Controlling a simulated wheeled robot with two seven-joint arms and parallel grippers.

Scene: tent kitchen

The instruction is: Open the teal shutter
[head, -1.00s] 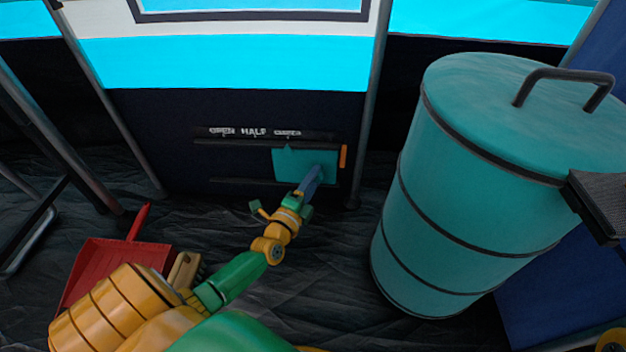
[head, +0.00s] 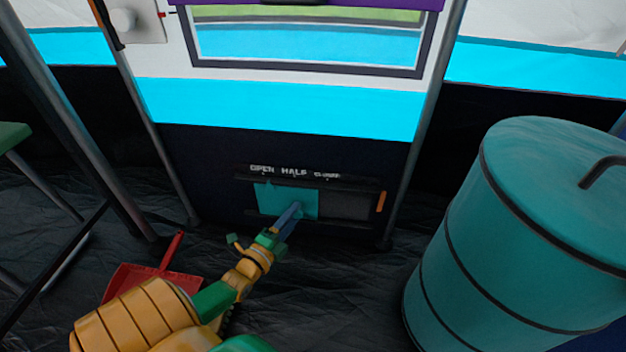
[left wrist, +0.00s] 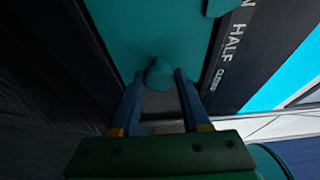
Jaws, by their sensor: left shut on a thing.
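The teal shutter (head: 275,200) is a flat panel in a dark horizontal track low on the tent wall. It stands toward the left of the track, its small pointer tab by the word OPEN on the label strip (head: 293,172). A dark opening (head: 345,205) shows to its right. My left gripper (head: 297,210) is shut on the shutter's teal knob (left wrist: 158,72), with a blue finger on either side of it in the left wrist view. The shutter (left wrist: 140,30) fills the upper middle there, and the tab is near the N of OPEN. My right gripper is not in view.
A large teal barrel (head: 520,240) with a lid handle stands at the right. A red dustpan (head: 150,278) lies on the floor at the left, by my arm. An orange strip (head: 380,201) marks the track's right end. Metal poles flank the wall panel.

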